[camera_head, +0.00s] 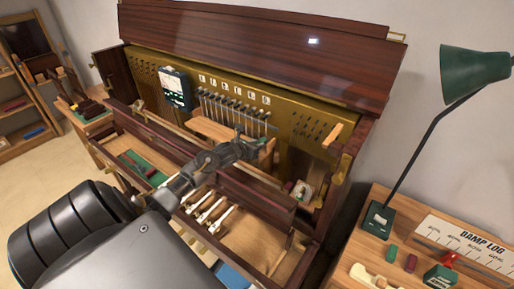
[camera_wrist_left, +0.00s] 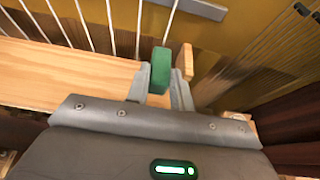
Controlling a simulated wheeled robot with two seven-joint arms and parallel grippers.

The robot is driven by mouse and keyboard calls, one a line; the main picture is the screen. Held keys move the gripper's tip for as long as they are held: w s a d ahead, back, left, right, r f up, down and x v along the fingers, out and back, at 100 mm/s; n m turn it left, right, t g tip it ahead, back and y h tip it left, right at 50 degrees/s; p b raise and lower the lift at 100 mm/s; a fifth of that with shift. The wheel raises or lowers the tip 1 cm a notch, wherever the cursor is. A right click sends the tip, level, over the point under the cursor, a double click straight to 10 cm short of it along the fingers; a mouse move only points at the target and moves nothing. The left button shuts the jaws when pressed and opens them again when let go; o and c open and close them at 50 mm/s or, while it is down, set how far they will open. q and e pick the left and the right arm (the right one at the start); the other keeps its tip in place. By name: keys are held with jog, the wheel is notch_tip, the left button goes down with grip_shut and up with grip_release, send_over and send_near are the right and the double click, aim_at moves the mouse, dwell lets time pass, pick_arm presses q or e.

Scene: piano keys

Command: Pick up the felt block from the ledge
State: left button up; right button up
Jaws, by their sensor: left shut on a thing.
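The green felt block (camera_wrist_left: 160,70) is upright between the two grey fingers of my left gripper (camera_wrist_left: 160,82) in the left wrist view. The fingers are shut on its sides. The pale wooden ledge (camera_wrist_left: 65,75) runs in from the left, right beside the block; whether the block still touches it I cannot tell. In the head view my left gripper (camera_head: 255,145) is at the right end of the ledge (camera_head: 207,130), in front of the piano's strings. The block is hard to make out there. My right gripper is not in view.
A small tan wooden piece (camera_wrist_left: 185,60) stands close by the right finger. Upright rods (camera_head: 235,112) and a brass panel (camera_head: 290,115) are just behind. A dark rail (camera_head: 250,190) lies in front. A green lamp (camera_head: 470,75) stands on the right table.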

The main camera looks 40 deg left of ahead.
pick_arm(q)
notch_tip(320, 180, up, 6)
jog(key=b, duration=0.2)
jog(key=s+b, duration=0.1)
jog(key=s, duration=0.4)
jog(key=s+d+b, duration=0.1)
jog(key=s+b, duration=0.1)
jog(key=s, duration=0.4)
jog(key=s+d+b, duration=0.1)
jog(key=s+b, duration=0.1)
jog(key=s, duration=0.4)
jog(key=shift+s, duration=0.25)
jog(key=shift+s+r+b, duration=0.1)
jog(key=shift+s+b, duration=0.2)
jog(key=shift+s, duration=0.75)
